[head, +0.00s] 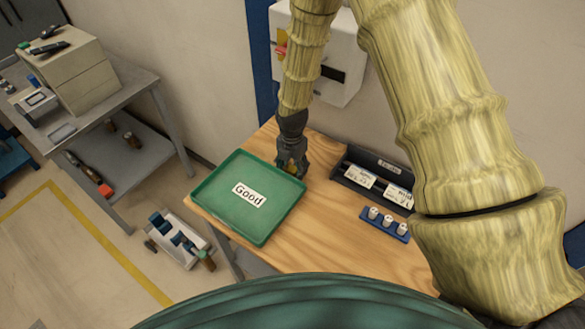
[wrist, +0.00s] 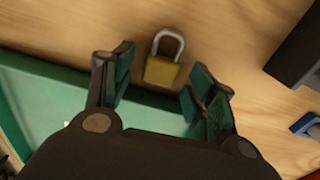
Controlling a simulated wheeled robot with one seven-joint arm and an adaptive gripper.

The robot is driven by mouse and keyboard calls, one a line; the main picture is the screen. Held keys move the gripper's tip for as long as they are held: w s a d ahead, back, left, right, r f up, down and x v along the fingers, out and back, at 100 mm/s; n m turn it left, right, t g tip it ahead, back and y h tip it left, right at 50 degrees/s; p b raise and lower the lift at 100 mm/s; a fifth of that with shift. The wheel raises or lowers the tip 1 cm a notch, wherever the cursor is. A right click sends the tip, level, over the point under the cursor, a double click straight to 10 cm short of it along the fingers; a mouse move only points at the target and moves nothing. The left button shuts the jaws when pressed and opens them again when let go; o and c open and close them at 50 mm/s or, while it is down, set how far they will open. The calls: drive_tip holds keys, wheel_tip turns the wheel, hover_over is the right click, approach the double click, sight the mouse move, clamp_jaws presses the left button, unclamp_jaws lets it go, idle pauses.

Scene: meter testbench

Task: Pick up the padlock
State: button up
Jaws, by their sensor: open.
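The padlock (wrist: 161,71) has a brass body and a grey shackle. In the wrist view it lies on the wooden table, just beyond the rim of the green tray. My gripper (wrist: 163,93) is open, with the padlock in line with the gap between its two fingers, slightly ahead of the tips. Neither finger appears to touch it. In the head view my gripper (head: 291,172) points down beside the tray's right back corner, and a small bit of yellow shows by the fingers.
The green tray (head: 222,210) labelled "Good" is left of my gripper. A dark holder (head: 343,178) with white meters and a blue block (head: 370,228) with white cylinders stand to the right. A grey wall box (head: 345,47) is behind. Bare wood (head: 305,230) lies between.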

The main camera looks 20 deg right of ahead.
drive_tip(key=c, duration=1.1)
drive_tip(key=shift+r, duration=0.1)
drive_tip(key=shift+r+b, duration=0.9)
drive_tip(key=shift+r, duration=0.15)
drive_tip(key=s+a+b, duration=0.2)
drive_tip(key=s+a, duration=0.1)
drive_tip(key=a, duration=0.1)
drive_tip(key=s+a+b, duration=0.2)
drive_tip(key=s+a, duration=0.2)
drive_tip(key=a, duration=0.1)
drive_tip(key=s+a+r+b, duration=0.1)
drive_tip(key=s+a+b, duration=0.1)
drive_tip(key=s+a, duration=0.2)
drive_tip(key=shift+a+r, duration=0.1)
drive_tip(key=shift+a, duration=0.5)
